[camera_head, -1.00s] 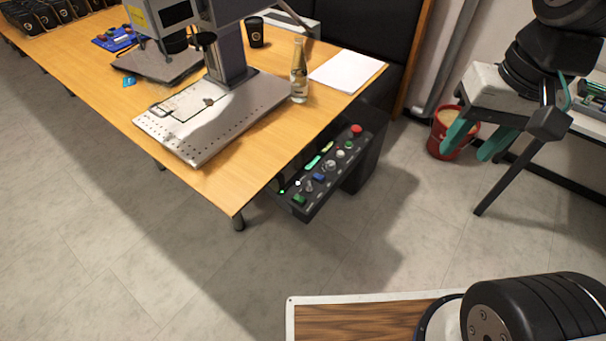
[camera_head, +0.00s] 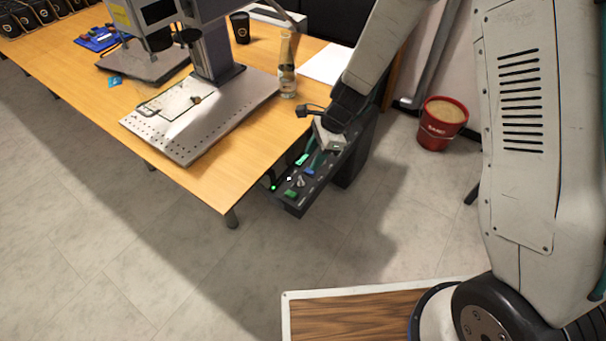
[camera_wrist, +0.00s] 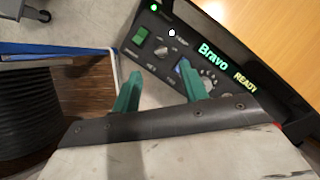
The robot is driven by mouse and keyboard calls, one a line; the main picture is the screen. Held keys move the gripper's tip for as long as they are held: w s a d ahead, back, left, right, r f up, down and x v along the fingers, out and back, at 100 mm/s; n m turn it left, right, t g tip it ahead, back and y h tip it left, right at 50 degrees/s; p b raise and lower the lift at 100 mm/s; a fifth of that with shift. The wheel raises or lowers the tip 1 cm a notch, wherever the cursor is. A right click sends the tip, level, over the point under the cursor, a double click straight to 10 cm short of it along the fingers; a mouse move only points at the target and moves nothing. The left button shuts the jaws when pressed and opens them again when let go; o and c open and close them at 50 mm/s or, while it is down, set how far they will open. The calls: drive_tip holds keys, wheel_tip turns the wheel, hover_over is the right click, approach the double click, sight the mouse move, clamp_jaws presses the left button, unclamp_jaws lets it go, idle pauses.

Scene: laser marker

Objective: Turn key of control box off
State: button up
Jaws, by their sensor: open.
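The dark control box (camera_head: 297,206) hangs under the table's edge. Its panel also shows in the wrist view (camera_wrist: 158,24). A small silver key-like switch (camera_wrist: 162,51) sits between a green switch (camera_wrist: 142,33) and a blue control (camera_wrist: 182,68); in the head view it is tiny (camera_head: 301,182). My gripper (camera_head: 316,164) is over the panel, fingers pointing toward it. In the wrist view the green fingers (camera_wrist: 159,74) are apart and empty, with the silver switch just beyond the gap. The right finger overlaps the blue control. My arm hides the box's far controls.
Lit "Bravo" (camera_wrist: 213,54) and "READY" (camera_wrist: 245,83) displays lie along the panel. The table (camera_head: 200,180) edge is close to the box. A glass bottle (camera_head: 287,75) stands on the tabletop. A red bucket (camera_head: 437,128) stands on the floor at right. The floor before the box is clear.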

sight(303, 182)
drive_tip(key=x, duration=0.9)
drive_tip(key=shift+w+d, duration=0.1)
drive_tip(key=shift+d, duration=0.1)
clamp_jaws()
